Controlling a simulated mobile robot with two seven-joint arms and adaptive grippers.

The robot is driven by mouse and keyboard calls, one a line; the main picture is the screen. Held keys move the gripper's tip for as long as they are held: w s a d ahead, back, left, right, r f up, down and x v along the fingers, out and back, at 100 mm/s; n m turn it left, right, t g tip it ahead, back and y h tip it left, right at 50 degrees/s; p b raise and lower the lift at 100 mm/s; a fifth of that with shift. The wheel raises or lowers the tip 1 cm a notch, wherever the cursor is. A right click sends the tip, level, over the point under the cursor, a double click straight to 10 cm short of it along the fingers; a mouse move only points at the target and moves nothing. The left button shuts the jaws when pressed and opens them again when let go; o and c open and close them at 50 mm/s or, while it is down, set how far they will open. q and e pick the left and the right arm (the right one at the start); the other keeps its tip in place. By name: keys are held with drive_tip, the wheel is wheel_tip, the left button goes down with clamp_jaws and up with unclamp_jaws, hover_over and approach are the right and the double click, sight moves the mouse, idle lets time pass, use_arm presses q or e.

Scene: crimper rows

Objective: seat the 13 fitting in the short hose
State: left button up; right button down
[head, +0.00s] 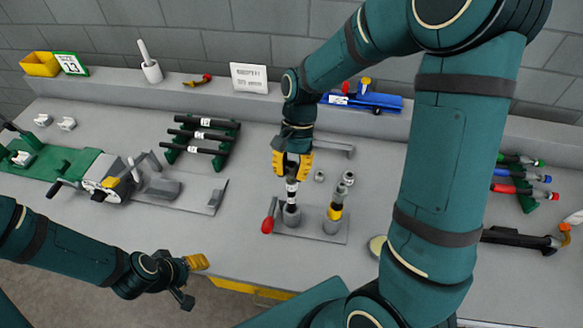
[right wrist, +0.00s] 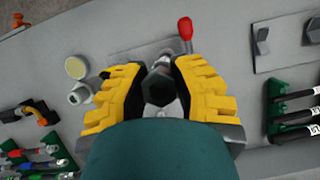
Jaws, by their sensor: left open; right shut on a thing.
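My right gripper (head: 292,166) points down over the bench plate and is shut on a grey fitting; in the right wrist view the fitting's hexagonal end (right wrist: 160,88) shows between the yellow jaws (right wrist: 158,95). Straight below, a short black hose (head: 291,188) with a white label stands upright in a grey round holder (head: 291,214) with a red-knobbed lever. The label is too small to read. The jaws hide where fitting and hose meet, so I cannot tell how deep the fitting sits. My left gripper (head: 190,279) is open and empty, low at the bench's front edge.
A second grey post (head: 334,214) with a yellow band stands right of the holder. A green rack (head: 222,150) holds labelled black hoses. A crimper-like tool (head: 105,180) lies left. A green-edged sign reading 13 (head: 70,63) stands on the back ledge beside a yellow bin (head: 40,64).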

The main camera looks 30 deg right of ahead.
drive_tip(key=shift+f+b, duration=0.45)
drive_tip(key=shift+f, duration=0.35)
drive_tip(key=c, duration=0.8)
unclamp_jaws()
drive_tip(key=shift+o, duration=0.2)
drive_tip(key=v, duration=1.2)
